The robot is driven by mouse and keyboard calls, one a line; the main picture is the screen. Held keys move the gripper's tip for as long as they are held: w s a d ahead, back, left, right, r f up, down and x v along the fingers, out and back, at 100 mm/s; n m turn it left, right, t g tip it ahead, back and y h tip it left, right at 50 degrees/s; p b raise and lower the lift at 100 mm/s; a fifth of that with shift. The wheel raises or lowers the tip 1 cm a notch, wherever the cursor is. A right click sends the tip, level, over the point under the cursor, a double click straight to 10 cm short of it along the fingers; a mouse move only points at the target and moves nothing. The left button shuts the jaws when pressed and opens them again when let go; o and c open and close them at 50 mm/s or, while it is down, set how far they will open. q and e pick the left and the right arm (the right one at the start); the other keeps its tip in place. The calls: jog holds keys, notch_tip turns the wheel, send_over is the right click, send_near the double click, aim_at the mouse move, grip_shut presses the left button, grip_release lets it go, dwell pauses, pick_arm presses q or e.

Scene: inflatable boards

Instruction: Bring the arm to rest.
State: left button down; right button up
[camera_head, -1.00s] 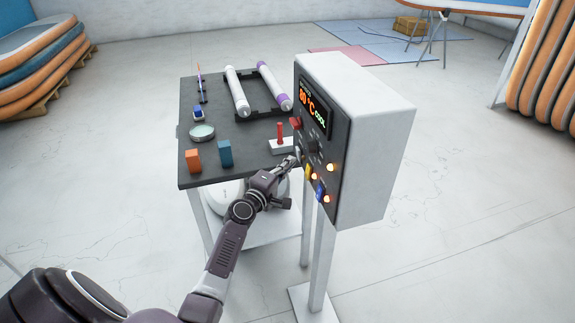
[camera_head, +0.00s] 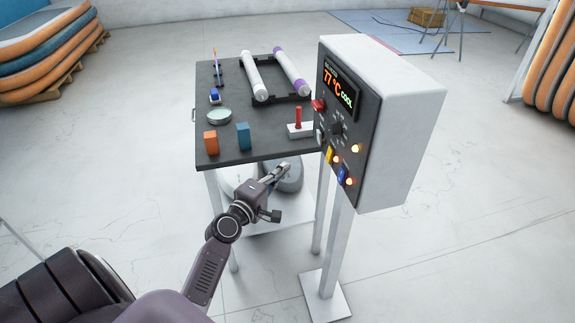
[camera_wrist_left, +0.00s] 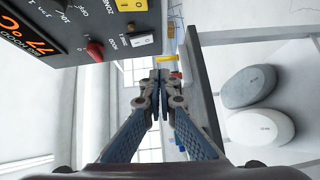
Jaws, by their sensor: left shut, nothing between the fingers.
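My left gripper (camera_head: 284,170) is shut and empty. It hangs in front of the table's near edge, left of and apart from the control box (camera_head: 401,125). In the left wrist view its fingertips (camera_wrist_left: 160,77) meet, with nothing between them. The control box is white with a dark front panel and stands on a post. Its display (camera_head: 341,88) reads 77 °C and COOL. My right gripper is not in view.
The dark table (camera_head: 262,148) holds an orange block (camera_head: 211,143), a blue block (camera_head: 243,136), a round dish (camera_head: 219,115), a red-handled lever (camera_head: 298,119) and two white rolls. Grey rounded objects (camera_head: 284,178) sit on the shelf below. Open floor lies to the left.

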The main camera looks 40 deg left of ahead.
pick_arm(q)
jog(key=shift+s, duration=0.1)
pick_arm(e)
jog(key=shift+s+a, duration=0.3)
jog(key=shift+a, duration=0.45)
pick_arm(q)
jog(key=s+d+f+m+g, duration=0.3)
jog(key=s+f, duration=0.2)
jog(key=f, duration=0.7)
jog(key=s+d+f+m+g+h, duration=0.1)
jog(key=s+d+f+m+g, duration=0.25)
jog(key=f, duration=0.85)
jog(key=s+d+f+m+g, duration=0.2)
jog(key=s+d+f, duration=0.25)
jog(key=f, duration=0.75)
jog(key=s+d+f+m+g, duration=0.1)
jog(key=s+f+m, duration=0.3)
jog(key=s, duration=0.8)
jog(key=s+d+f+m+g, duration=0.2)
jog(key=s+f+m+g, duration=0.2)
jog(key=s+f, duration=0.5)
jog(key=s+d+f+m+g, duration=0.2)
jog(key=s+f, duration=0.4)
jog(key=s, duration=1.1)
jog(key=shift+d+f+m+g, duration=0.25)
jog(key=shift+f+m+g, duration=0.15)
jog(key=shift+m, duration=0.75)
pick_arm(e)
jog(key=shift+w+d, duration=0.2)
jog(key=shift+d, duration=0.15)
